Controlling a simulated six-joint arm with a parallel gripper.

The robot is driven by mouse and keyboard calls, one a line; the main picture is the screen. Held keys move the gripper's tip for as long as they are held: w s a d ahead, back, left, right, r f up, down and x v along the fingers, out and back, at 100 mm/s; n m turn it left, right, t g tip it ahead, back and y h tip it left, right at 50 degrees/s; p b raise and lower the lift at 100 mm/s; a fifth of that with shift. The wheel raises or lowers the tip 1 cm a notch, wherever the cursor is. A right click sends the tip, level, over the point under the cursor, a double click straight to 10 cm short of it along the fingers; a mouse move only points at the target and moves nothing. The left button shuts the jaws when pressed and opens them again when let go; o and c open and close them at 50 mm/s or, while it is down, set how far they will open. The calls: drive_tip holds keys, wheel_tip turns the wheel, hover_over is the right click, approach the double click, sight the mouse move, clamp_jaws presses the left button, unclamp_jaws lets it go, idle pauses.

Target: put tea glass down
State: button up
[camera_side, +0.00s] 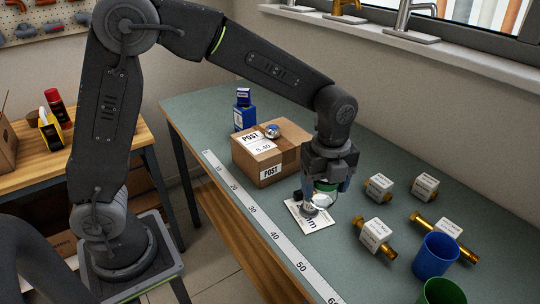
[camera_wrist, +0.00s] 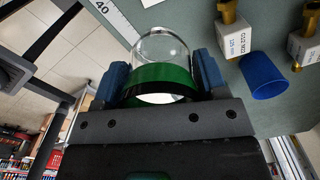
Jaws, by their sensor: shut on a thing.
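The tea glass (camera_wrist: 160,46) is clear with a green band. It sits between the two blue fingers of my gripper (camera_wrist: 163,80) in the wrist view, and the gripper is shut on it. In the side view my gripper (camera_side: 325,186) points down over a white printed card (camera_side: 318,222) on the green-grey bench. The glass (camera_side: 323,199) shows only partly there, behind the fingers, low over the card. I cannot tell whether its lower end touches the card or the bench.
Several labelled brass fittings (camera_side: 375,235) lie to the right. A blue cup (camera_side: 436,257) and a green cup (camera_side: 443,292) stand near front right. A ruler strip (camera_side: 262,222) runs along the bench edge.

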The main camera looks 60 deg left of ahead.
drive_tip(key=w+a+r+n, duration=0.2)
drive_tip(key=w+a+n, duration=0.2)
drive_tip(key=w+a, duration=0.4)
drive_tip(key=shift+a, duration=0.95)
drive_tip(key=w+a+r+n, duration=0.2)
drive_tip(key=a+n, duration=0.3)
drive_tip(key=a, duration=1)
drive_tip(key=w+a+r+n, duration=0.2)
drive_tip(key=a+n, duration=0.2)
drive_tip(key=a, duration=1.1)
drive_tip(key=s+a+r+n, duration=0.1)
drive_tip(key=s+a+n, duration=0.1)
drive_tip(key=a, duration=0.4)
drive_tip(key=s+a+r+n, duration=0.1)
drive_tip(key=s+a+n, duration=0.15)
drive_tip(key=a, duration=0.45)
drive_tip(key=s+a+f, duration=0.8)
drive_tip(key=a+f, duration=0.2)
drive_tip(key=a, duration=0.1)
drive_tip(key=shift+s+a+f, duration=0.1)
drive_tip(key=shift+a+f, duration=0.05)
drive_tip(key=shift+f, duration=2.05)
drive_tip(key=shift+s+a+f, duration=0.1)
drive_tip(key=shift+f, duration=2.05)
drive_tip(key=shift+f, duration=0.1)
